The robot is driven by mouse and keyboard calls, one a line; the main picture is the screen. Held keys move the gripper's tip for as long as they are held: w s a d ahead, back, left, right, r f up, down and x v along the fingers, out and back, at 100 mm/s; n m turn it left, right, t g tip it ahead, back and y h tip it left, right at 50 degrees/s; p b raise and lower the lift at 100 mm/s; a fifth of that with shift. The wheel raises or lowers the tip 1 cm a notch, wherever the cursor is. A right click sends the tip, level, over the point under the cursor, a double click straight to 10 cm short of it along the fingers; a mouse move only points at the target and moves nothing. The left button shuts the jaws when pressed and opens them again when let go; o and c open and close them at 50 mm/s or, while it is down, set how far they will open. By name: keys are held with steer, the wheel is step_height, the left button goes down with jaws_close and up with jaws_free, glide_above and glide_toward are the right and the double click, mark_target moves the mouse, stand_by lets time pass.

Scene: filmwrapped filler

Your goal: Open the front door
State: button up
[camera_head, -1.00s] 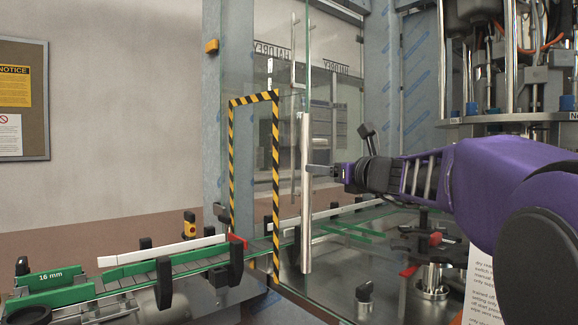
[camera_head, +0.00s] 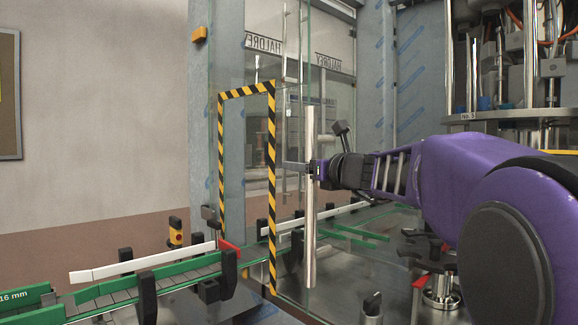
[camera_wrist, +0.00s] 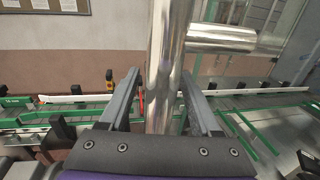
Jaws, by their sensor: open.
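The front door (camera_head: 290,70) is a clear glass panel with an upright edge, in the middle of the head view. Its handle (camera_head: 309,240) is a long vertical steel bar. My gripper (camera_head: 296,165) reaches it from the right at about mid-height. In the wrist view the handle (camera_wrist: 168,35) runs between the two fingers of my gripper (camera_wrist: 160,78), which are open, one on each side with visible gaps. A horizontal steel post (camera_wrist: 225,38) joins the bar on the right. How far the door stands open I cannot tell.
A green-sided conveyor (camera_head: 180,272) runs in from the left through a yellow-black striped opening (camera_head: 272,140). A notice board (camera_head: 10,110) hangs on the left wall. Machinery with steel columns (camera_head: 475,70) stands at right, behind my arm.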

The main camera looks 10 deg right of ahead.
jaws_close()
stand_by(0.3)
stand_by(1.1)
